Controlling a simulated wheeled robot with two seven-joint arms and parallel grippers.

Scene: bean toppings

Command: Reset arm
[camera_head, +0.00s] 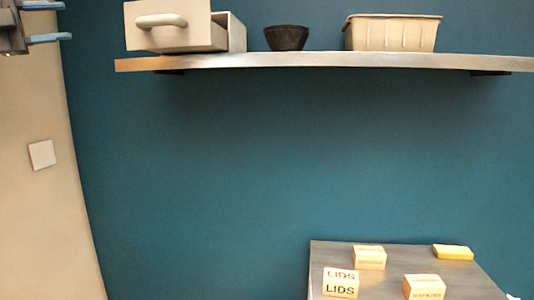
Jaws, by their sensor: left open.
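My left gripper (48,22) shows at the top left corner of the head view. Its two bluish fingers are apart, one above the other, and point to the right. Nothing shows between them. It is in front of the beige wall strip, left of the shelf and touching nothing that I can see. The rest of my left arm is cut off by the picture's edge. My right gripper is not in view.
A metal shelf (300,62) holds a drawer box (180,32), a dark bowl (286,38) and a beige bin (392,34). Below, a metal table (335,256) carries a LIDS box (340,284), two cartons (369,258) and a yellow block (453,252).

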